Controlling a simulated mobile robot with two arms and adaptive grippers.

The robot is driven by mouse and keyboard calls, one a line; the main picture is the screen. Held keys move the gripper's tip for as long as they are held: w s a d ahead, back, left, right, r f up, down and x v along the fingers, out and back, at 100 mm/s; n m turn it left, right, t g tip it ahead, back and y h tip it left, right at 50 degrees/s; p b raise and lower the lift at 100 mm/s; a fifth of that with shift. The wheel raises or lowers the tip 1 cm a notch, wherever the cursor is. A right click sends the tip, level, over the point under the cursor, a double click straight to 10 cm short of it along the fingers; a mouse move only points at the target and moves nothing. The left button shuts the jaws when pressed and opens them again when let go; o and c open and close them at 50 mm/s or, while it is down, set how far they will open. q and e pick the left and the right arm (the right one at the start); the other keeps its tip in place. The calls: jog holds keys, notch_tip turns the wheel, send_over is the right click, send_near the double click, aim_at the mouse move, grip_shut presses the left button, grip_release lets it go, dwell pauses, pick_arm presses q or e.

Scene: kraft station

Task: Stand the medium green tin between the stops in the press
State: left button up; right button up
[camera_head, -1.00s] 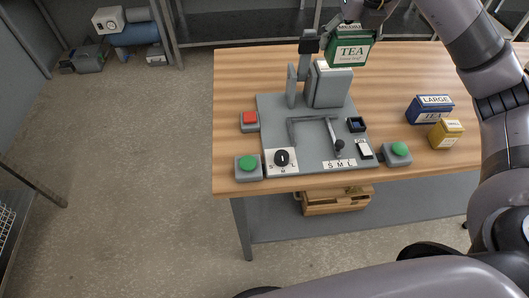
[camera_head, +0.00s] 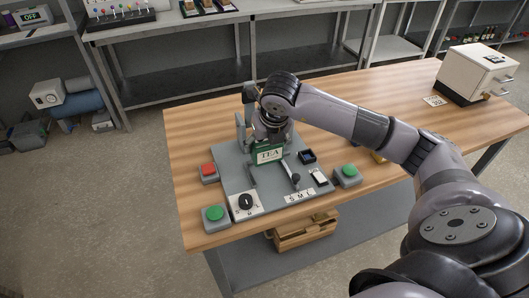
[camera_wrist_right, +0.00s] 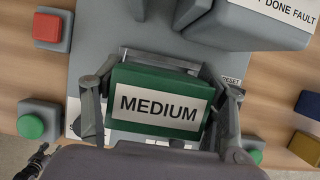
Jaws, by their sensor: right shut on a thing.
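The medium green tin (camera_head: 269,153), with a white TEA label on its side, is upright over the grey press base (camera_head: 232,172). My right gripper (camera_wrist_right: 161,108) is shut on the tin. In the right wrist view its fingers lie along both short sides of the MEDIUM-labelled top (camera_wrist_right: 160,107). The tin covers much of the bracket with the stops; one grey rail (camera_head: 287,169) shows beside it. I cannot tell whether the tin's bottom touches the base. The left gripper does not show in the head view.
A red button (camera_head: 208,169), a green button (camera_head: 214,213), a dial (camera_head: 246,202) and another green button (camera_head: 347,171) surround the press. The press's grey column (camera_wrist_right: 218,24) stands close to the tin. A blue tin (camera_wrist_right: 308,104) and a yellow tin (camera_wrist_right: 305,147) stand to the right.

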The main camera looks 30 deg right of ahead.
aim_at(265, 155)
notch_tip(265, 155, down, 4)
jog(key=shift+f+p, duration=0.1)
jog(key=shift+p, duration=0.35)
jog(key=shift+f, duration=0.2)
jog(key=shift+f, duration=0.2)
jog(key=o, duration=1.3)
jog(key=shift+r, duration=0.1)
